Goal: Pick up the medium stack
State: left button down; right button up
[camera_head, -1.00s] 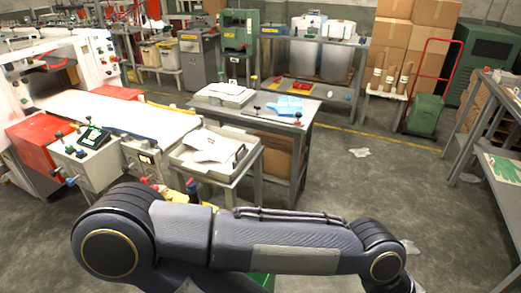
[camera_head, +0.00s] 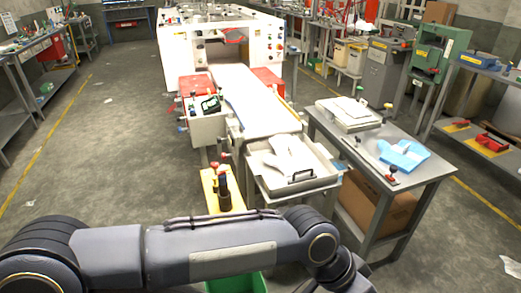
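Two stacks of thin film-like sheets show. A white stack (camera_head: 290,158) lies loosely in a metal tray (camera_head: 315,185) at the end of the white machine's belt. A light blue stack (camera_head: 404,154) lies on the grey table (camera_head: 432,172) to the right. A white pile also lies on a flat box (camera_head: 345,112) on that table. I cannot tell which of these is the medium stack. One of my arms crosses the bottom of the view, well short of the tray and table. Neither gripper shows.
A white machine (camera_head: 215,45) with a conveyor stands at the centre back. A green bin (camera_head: 238,283) is partly hidden by my arm. A cardboard box (camera_head: 375,205) sits under the table. Open floor lies at left.

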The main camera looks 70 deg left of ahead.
aim_at(291, 157)
jog(key=i+j+u, duration=0.1)
jog(key=i+u, duration=0.15)
jog(key=u, duration=0.2)
jog(key=i+u, duration=0.3)
jog(key=u, duration=0.2)
jog(key=i+l+u, duration=0.15)
jog(key=u, duration=0.3)
jog(key=i+l+u, duration=0.2)
jog(key=i+u, duration=0.15)
jog(key=u, duration=0.15)
jog(key=i+u, duration=0.25)
jog(key=u, duration=0.15)
jog(key=i+u, duration=0.2)
jog(key=u, duration=0.25)
jog(key=i+l+u, duration=0.2)
jog(key=u, duration=0.2)
jog(key=i+l+u, duration=0.2)
jog(key=u, duration=0.25)
jog(key=i+l+u, duration=0.15)
jog(key=l+u, duration=0.25)
jog(key=j, duration=0.15)
